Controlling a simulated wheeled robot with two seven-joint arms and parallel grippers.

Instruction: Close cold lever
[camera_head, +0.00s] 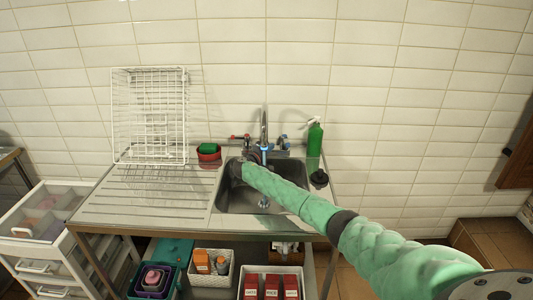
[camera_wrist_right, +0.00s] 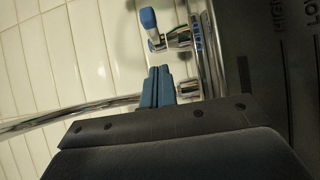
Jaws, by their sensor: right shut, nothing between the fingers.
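The cold lever (camera_head: 284,137), with a blue tip, is on the right side of the chrome tap (camera_head: 264,122) behind the sink. A red-tipped lever (camera_head: 235,137) is on the left side. My right arm reaches in from the lower right, and my right gripper (camera_head: 264,149) is in front of the tap, over the back of the sink. In the right wrist view the blue fingers of my right gripper (camera_wrist_right: 158,85) are shut with nothing between them. The blue-tipped lever (camera_wrist_right: 149,22) stands beyond them, apart from the fingertips. My left gripper is not in view.
The sink (camera_head: 232,200) is set in a steel counter, with a white wire rack (camera_head: 150,110) at left. A red bowl with a green sponge (camera_head: 208,149) stands left of the sink. A green bottle (camera_head: 315,138) and a dark round object (camera_head: 319,179) are on the right.

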